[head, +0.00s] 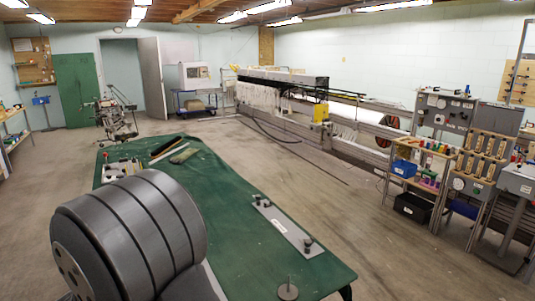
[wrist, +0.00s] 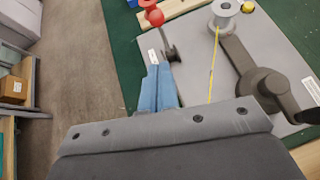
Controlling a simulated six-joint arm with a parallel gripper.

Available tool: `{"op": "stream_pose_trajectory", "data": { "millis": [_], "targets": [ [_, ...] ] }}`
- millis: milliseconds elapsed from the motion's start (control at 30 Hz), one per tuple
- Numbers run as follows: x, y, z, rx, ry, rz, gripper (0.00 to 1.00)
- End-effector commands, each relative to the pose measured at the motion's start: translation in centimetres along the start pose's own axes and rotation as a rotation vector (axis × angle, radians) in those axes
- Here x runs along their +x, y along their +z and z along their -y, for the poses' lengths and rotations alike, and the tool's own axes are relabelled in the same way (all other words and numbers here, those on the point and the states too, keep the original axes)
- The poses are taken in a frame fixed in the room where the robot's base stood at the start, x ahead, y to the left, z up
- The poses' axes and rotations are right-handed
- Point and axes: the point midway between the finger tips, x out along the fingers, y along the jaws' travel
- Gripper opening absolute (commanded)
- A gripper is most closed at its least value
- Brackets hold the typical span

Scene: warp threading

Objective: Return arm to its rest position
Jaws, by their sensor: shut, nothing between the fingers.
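In the wrist view my gripper (wrist: 159,72) shows as two blue fingers pressed together, with nothing visible between them. It is above a grey board (wrist: 200,65) on the green-covered table. A yellow thread (wrist: 213,65) runs from a grey spool (wrist: 223,12) down the board and passes out of sight behind my gripper's grey housing. A dark post (wrist: 169,52) stands just beyond the fingertips; whether they touch cannot be told. In the head view my grey arm link fills the lower left, and my gripper is not seen there.
In the head view the green table (head: 225,200) carries a grey plate with pegs (head: 283,227) and a round weighted stand (head: 288,292). Open floor lies right of it.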

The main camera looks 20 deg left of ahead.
Motion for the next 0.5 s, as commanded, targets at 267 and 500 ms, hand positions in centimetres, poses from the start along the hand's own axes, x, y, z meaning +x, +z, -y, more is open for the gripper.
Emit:
{"op": "stream_pose_trajectory", "data": {
  "millis": [267,500],
  "targets": [
    [5.1,1.6,-0.2,0.020,0.012,0.051,0.00],
    [9.3,2.7,-0.1,0.033,0.027,0.088,0.00]
  ]
}}
